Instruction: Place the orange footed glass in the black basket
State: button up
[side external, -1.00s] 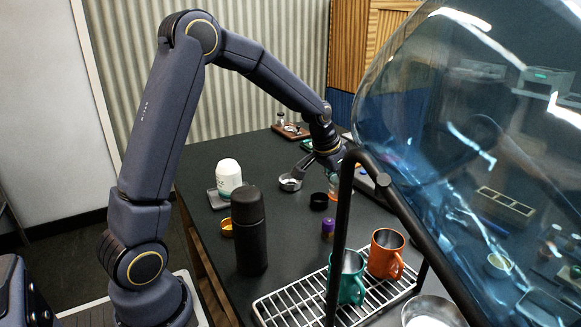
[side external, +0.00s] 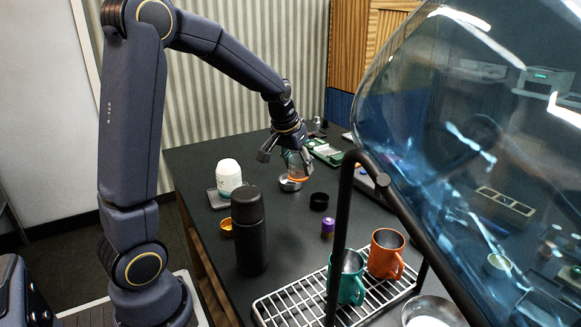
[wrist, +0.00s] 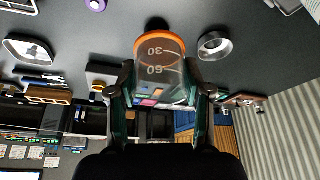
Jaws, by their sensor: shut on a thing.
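The orange footed glass (side external: 297,167) is a clear measuring glass with an orange foot. My gripper (side external: 287,155) is shut on its sides and holds it upright above the table, foot down. In the wrist view the glass (wrist: 160,68) sits between my two fingers (wrist: 160,88), with 30 and 60 marks and the orange foot away from the palm. A short black round vessel (side external: 319,201), perhaps the black basket, stands on the table to the right and nearer the camera. It is partly hidden behind the foot in the wrist view (wrist: 157,23).
A silver round dish (side external: 290,185) appears just below the glass. A purple-capped item (side external: 327,227), black flask (side external: 249,232), white bottle (side external: 229,176) and wire rack (side external: 300,302) with two mugs stand nearby. A black tubular frame (side external: 343,230) rises at right.

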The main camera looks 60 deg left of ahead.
jog(key=w+a+f, duration=0.1)
jog(key=w+f, duration=0.1)
jog(key=w, duration=0.1)
jog(key=w+a+f, duration=0.1)
jog(key=w+f, duration=0.2)
jog(key=w+a+f, duration=0.1)
jog(key=w+f, duration=0.2)
jog(key=w, duration=0.1)
jog(key=shift+a+f, duration=0.15)
jog(key=shift+f, duration=0.05)
jog(key=shift+w+f, duration=0.1)
jog(key=shift+f, duration=1.5)
jog(key=shift+f, duration=0.15)
jog(key=o, duration=1.2)
